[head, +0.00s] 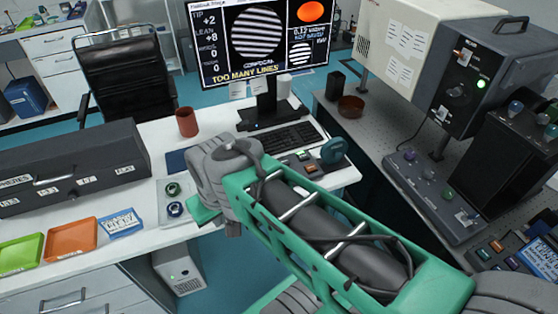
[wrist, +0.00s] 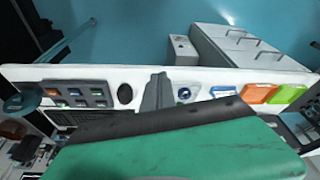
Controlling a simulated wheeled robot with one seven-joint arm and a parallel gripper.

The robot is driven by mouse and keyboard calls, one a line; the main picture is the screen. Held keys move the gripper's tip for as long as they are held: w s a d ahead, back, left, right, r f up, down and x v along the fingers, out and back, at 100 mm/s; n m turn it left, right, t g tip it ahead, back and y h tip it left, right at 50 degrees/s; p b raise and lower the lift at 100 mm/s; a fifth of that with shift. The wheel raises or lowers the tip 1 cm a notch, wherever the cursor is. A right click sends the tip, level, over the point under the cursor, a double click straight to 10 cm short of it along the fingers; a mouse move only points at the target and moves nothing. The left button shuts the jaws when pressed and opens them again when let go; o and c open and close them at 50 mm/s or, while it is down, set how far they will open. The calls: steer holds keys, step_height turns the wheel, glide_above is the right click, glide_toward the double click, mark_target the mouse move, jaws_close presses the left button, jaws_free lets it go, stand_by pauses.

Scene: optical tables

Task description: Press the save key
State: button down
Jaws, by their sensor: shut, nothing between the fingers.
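A small dark key pad (head: 301,161) lies on the white desk right of centre in the head view, partly hidden by my arm. It shows as two rows of small keys in the wrist view (wrist: 77,94), at the left along the desk edge. One key looks orange, others greenish or grey. The labels are too small to read, so I cannot tell which is the save key. My gripper (wrist: 158,82) is shut and empty, over the desk to the right of the key pad in the wrist view, apart from it. My arm hides its fingertips in the head view.
A black oval object (wrist: 125,93) lies between key pad and gripper. A teal round object (head: 333,151) stands beside the pad, with a keyboard (head: 283,138) behind. The monitor (head: 262,38) reads "TOO MANY LINES". A tray with ringed parts (head: 162,213) lies left of my arm.

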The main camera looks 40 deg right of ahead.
steer(key=shift+w+a, duration=0.1)
steer(key=shift+a, duration=0.05)
steer(key=w+d+f+n+t, duration=0.1)
steer(key=w+d+n, duration=0.1)
steer(key=w+d, duration=0.45)
steer(key=w+d+f+n+t, duration=0.2)
steer(key=w+d+n, duration=0.15)
steer(key=d, duration=0.65)
steer(key=d+n+t, duration=0.2)
steer(key=d+t, duration=0.1)
steer(key=d, duration=1.2)
steer(key=shift+f+h, duration=0.4)
steer(key=shift+s, duration=0.1)
